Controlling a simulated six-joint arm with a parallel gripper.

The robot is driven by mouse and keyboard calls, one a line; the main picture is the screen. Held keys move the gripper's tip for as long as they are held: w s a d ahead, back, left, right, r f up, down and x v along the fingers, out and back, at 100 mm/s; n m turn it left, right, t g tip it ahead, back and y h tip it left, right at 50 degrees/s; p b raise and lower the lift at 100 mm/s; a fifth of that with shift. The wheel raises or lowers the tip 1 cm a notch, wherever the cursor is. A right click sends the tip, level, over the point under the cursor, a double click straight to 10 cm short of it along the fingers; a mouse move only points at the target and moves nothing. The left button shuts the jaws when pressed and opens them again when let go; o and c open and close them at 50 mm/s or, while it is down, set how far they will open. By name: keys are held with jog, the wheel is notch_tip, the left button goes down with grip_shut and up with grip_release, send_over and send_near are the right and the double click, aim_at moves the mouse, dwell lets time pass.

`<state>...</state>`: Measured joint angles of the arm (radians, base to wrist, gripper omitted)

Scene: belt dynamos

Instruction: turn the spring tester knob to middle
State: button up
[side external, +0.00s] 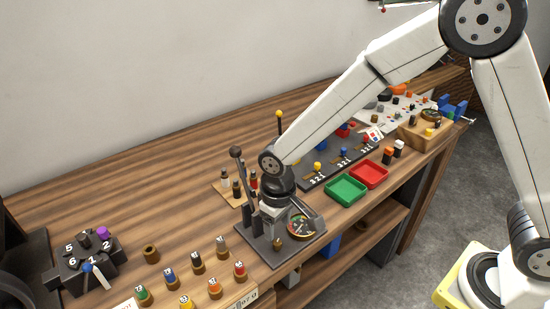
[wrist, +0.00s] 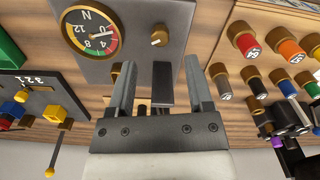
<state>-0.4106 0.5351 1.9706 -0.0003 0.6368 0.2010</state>
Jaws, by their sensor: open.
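The spring tester (side external: 262,250) is a dark grey plate with a dial gauge (side external: 300,225) and a small brass knob (side external: 277,243) near its front edge. In the wrist view the gauge (wrist: 90,30) is at the upper left, marked N, and the knob (wrist: 158,38) is to its right with a pale pointer. My gripper (side external: 275,212) is over the tester. In the wrist view its two fingers (wrist: 160,68) are open and apart, below the knob in the picture and not around it. A dark upright bar (wrist: 162,88) shows between the fingers.
A tall lever with a dark ball (side external: 236,152) stands left of my gripper. Green (side external: 346,189) and red (side external: 370,174) trays lie to the right. Numbered pegs (side external: 196,262) stand at the front left, and a switch panel (side external: 325,165) lies behind the trays.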

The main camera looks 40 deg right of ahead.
aim_at(277, 243)
jog(key=shift+f, duration=2.8)
grip_shut()
